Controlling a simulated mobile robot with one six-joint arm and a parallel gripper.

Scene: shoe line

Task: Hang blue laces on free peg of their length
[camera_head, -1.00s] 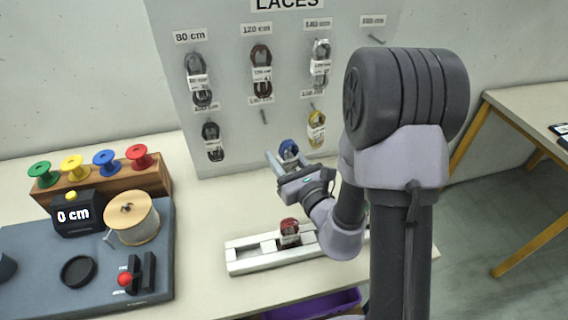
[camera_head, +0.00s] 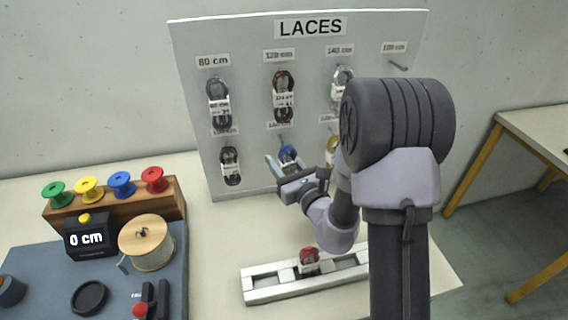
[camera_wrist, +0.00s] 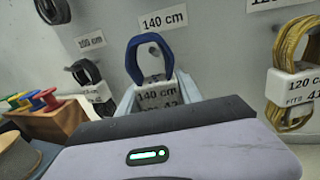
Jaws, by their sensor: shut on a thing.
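The blue laces (camera_head: 288,153) are a looped bundle with a white band. My gripper (camera_head: 284,170) is shut on the band and holds the loop upright before the board. In the wrist view the blue laces (camera_wrist: 134,60) rise above the fingers, with "140 cm" on their band (camera_wrist: 155,94). Behind them is a "140 cm" label (camera_wrist: 164,19). In the head view the bare lower middle peg (camera_head: 281,137) shows just above the loop. I cannot tell whether the loop touches it. Another bare peg (camera_head: 399,66) is at the board's upper right.
Dark laces (camera_head: 230,165) hang left of my gripper and yellow laces (camera_wrist: 292,70) right. The upper row holds several bundles. Red laces (camera_head: 309,258) sit in a white holder (camera_head: 262,292) below. Coloured spools (camera_head: 121,182) and a cutting station stand left.

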